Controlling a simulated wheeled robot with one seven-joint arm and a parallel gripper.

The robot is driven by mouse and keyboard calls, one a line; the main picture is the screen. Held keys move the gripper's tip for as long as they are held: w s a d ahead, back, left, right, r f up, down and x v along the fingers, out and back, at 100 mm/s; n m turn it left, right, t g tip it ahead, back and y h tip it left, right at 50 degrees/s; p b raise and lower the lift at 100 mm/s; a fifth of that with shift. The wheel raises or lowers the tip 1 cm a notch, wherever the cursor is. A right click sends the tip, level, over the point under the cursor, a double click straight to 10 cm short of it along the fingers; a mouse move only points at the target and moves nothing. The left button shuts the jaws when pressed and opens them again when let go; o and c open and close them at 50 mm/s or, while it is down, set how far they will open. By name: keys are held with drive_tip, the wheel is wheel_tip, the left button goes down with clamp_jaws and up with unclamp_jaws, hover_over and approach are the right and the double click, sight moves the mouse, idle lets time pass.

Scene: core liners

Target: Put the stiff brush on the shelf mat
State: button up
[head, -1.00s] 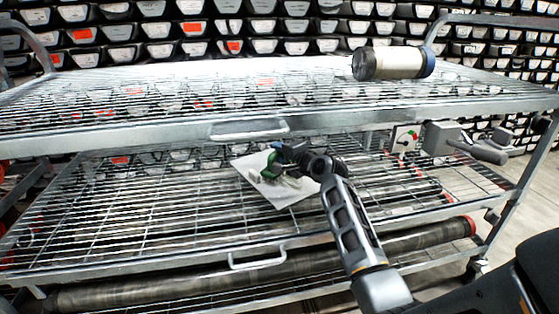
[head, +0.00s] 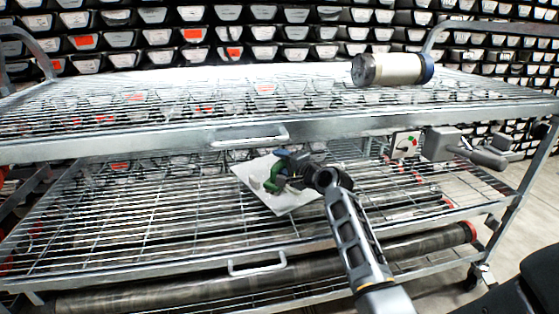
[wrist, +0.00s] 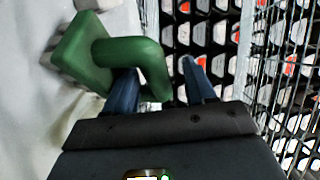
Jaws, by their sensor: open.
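The stiff brush (head: 275,179) is green with a loop handle and rests on the pale shelf mat (head: 293,203), on the middle wire shelf of the rack. In the wrist view the brush (wrist: 88,52) shows a green block with pale bristles and its handle reaching over toward my fingers. My gripper (wrist: 160,75) is open. Its left finger lies beside or behind the brush handle and its right finger stands clear to the right. In the head view my gripper (head: 290,163) is at the brush's right side. I cannot tell whether a finger touches the handle.
The upper wire shelf (head: 230,140) with its front handle hangs over the work area. A pale cylinder with dark ends (head: 392,69) lies on it. A grey box with a lever (head: 462,148) sits at the right. Long tubes lie on the lowest shelf.

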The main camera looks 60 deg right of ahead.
drive_tip(key=p+v, duration=0.2)
drive_tip(key=v, duration=0.8)
drive_tip(key=shift+s+r+p, duration=0.15)
drive_tip(key=shift+p, duration=0.25)
